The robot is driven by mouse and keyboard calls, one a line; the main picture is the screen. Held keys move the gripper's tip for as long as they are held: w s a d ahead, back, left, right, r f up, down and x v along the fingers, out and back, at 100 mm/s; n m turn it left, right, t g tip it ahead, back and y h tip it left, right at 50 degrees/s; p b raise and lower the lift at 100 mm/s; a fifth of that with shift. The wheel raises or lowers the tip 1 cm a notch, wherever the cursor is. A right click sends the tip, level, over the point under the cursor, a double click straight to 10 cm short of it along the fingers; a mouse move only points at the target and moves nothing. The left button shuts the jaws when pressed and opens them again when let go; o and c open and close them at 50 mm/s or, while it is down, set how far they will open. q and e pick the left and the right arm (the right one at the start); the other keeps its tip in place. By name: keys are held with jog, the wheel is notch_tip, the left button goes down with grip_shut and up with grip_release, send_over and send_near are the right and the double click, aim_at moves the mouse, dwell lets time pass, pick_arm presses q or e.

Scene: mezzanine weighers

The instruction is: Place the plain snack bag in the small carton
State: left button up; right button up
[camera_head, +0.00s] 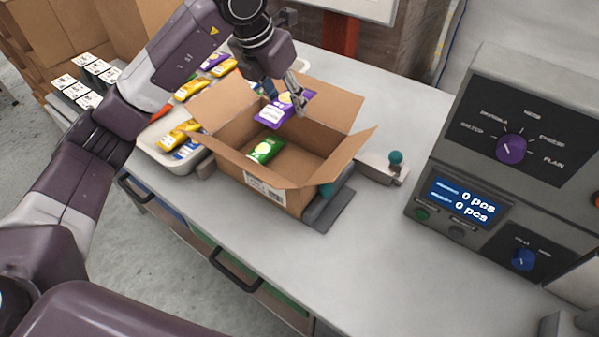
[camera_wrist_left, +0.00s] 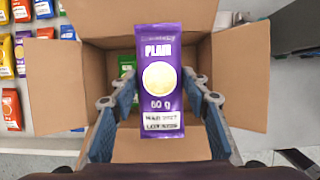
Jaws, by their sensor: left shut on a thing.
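The purple plain snack bag (camera_wrist_left: 160,78) is held between the fingers of my left gripper (camera_wrist_left: 158,108), its "PLAIN" label and pale round picture facing the wrist camera. In the head view the bag (camera_head: 273,113) hangs over the open small carton (camera_head: 277,197), and my left gripper (camera_head: 285,98) is shut on it above the box. The carton's flaps are spread open. A green snack bag (camera_head: 264,150) lies inside the carton; the held bag mostly hides it in the left wrist view (camera_wrist_left: 127,64). My right gripper is not in view.
A white tray (camera_head: 160,158) with yellow, purple and other snack bags stands left of the carton. A grey weigher panel (camera_head: 515,150) with knobs and a display stands right. A teal-knobbed lever (camera_head: 395,158) is beside the carton. The bench front (camera_head: 310,262) is clear.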

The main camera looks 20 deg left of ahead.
pick_arm(q)
jog(key=shift+d+f, duration=0.2)
jog(key=shift+f, duration=0.1)
notch_tip(320, 180, down, 8)
jog(key=p, duration=0.3)
send_over(292, 170)
jog(key=s, duration=0.2)
jog(key=f, duration=0.6)
jog(key=shift+w+a+f, duration=0.2)
jog(key=shift+w+f, duration=0.05)
jog(key=shift+f, duration=0.7)
notch_tip(292, 170, down, 4)
jog(key=shift+r+p, duration=0.15)
jog(key=shift+p, duration=0.45)
jog(key=shift+f+b, duration=0.2)
jog(key=shift+b, duration=0.1)
jog(key=o, duration=1.2)
jog(key=shift+c, duration=0.2)
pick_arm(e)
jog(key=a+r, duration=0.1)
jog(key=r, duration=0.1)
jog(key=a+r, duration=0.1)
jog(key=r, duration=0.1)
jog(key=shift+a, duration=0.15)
pick_arm(q)
jog(key=shift+r, duration=0.2)
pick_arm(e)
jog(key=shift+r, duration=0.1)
